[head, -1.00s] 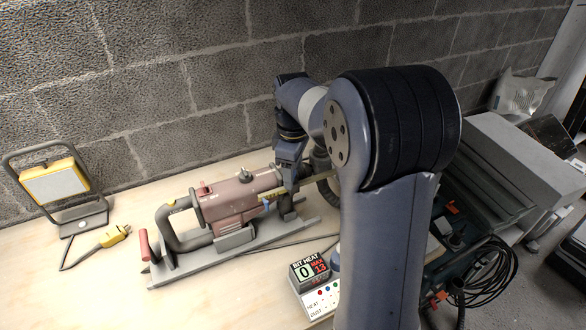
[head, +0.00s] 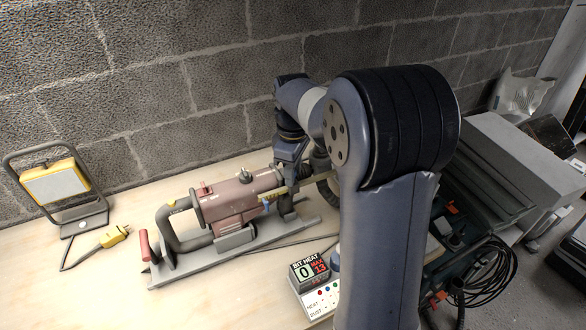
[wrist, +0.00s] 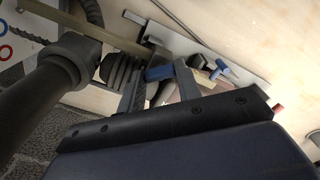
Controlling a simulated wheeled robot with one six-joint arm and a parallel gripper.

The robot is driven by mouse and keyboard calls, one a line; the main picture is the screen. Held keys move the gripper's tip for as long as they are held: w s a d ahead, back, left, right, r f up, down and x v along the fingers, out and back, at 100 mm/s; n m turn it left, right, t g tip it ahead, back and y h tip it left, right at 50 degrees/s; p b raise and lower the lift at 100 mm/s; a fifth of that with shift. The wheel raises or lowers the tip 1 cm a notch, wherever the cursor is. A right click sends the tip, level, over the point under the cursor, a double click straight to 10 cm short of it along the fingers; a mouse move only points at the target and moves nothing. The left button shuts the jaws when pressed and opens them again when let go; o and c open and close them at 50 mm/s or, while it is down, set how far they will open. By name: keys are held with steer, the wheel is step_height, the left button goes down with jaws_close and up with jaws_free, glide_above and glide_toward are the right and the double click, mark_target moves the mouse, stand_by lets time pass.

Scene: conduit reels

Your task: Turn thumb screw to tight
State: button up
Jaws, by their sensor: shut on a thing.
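A pink-red drill (head: 230,196) lies on a grey rail stand (head: 185,272) on the workbench. My gripper (wrist: 161,73) is at the drill's front end, by a pale yellow rod (head: 305,186) that runs along the drill's side. In the wrist view, its fingers are shut on a small blue piece, which looks like the thumb screw (wrist: 159,73). A second blue T-shaped piece (wrist: 223,68) sits just right of the fingers, apart from them. In the head view, my gripper hides the held piece. No tight or loose mark is readable.
A bit-heat display (head: 309,270) reading 0, max 13, stands in front of the drill. A corrugated hose (wrist: 124,70) runs close beside my gripper. The block wall stands behind.

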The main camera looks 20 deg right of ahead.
steer(key=m+p, duration=0.1)
steer(key=m, duration=0.2)
steer(key=shift+r+m, duration=0.1)
steer(key=shift+m, duration=0.3)
steer(key=shift+m+p, duration=0.6)
steer(key=shift+m, duration=1.7)
steer(key=o, duration=1)
step_height(320, 180, up, 11)
steer(key=shift+f, duration=0.2)
